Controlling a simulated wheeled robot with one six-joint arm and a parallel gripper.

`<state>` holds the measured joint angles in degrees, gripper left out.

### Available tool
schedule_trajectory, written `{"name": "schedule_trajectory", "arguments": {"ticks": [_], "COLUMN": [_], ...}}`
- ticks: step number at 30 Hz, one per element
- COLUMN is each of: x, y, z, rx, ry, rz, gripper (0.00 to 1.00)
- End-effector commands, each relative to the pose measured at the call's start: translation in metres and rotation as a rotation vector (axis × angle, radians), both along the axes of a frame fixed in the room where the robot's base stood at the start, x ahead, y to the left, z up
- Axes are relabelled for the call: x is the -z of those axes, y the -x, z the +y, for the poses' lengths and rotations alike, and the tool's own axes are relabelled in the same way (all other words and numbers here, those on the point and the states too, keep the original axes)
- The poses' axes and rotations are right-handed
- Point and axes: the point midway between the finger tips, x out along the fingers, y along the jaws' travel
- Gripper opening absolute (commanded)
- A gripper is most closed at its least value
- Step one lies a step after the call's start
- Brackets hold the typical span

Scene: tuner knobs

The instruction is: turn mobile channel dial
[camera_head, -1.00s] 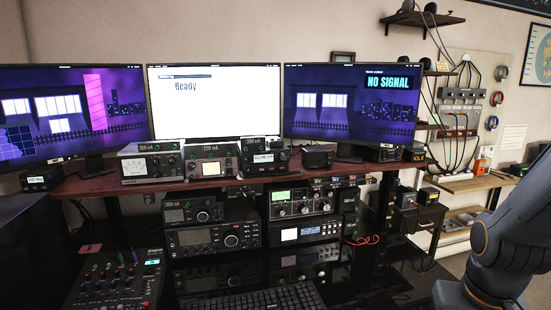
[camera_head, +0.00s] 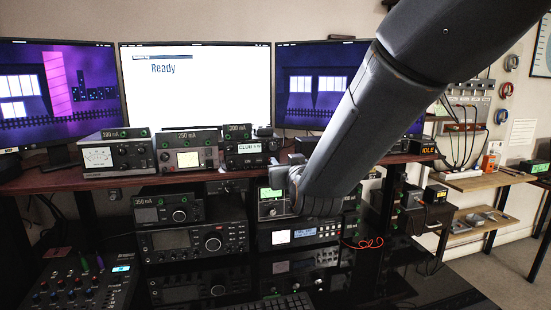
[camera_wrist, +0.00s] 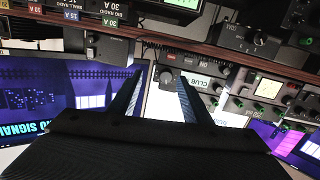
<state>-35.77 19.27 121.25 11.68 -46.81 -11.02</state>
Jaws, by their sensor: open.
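The small radio with the CLUB display (camera_head: 250,148) sits on the upper shelf, right of two metered units, below the white Ready screen. In the wrist view, which is upside down, its CLUB display (camera_wrist: 205,82) shows beside a large dark knob (camera_wrist: 167,79). I take this knob to be the channel dial. My gripper (camera_wrist: 162,75) is open, with one finger on each side of that knob in the picture. I cannot tell whether either finger touches it. In the head view my arm's end is just right of the radio, and the fingertips are hard to make out.
Metered units (camera_head: 118,156) and (camera_head: 189,156) stand left of the radio on the wooden shelf (camera_head: 60,182). More radios (camera_head: 195,245) fill the racks below. Monitors (camera_head: 195,88) stand behind. A mixer (camera_head: 80,290) is at the lower left.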

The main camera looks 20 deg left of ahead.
Motion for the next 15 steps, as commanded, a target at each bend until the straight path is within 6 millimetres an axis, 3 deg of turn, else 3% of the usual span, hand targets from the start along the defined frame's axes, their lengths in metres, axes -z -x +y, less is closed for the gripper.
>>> {"name": "schedule_trajectory", "arguments": {"ticks": [1,5,15], "x": [-0.005,-0.015,-0.016], "y": [0.001,-0.002,-0.045], "z": [0.012,0.023,0.044], "rx": [-0.009,-0.014,-0.012], "ry": [-0.014,-0.032,-0.032], "rz": [-0.030,-0.069,-0.068], "gripper": [0.44,0.44,0.44]}}
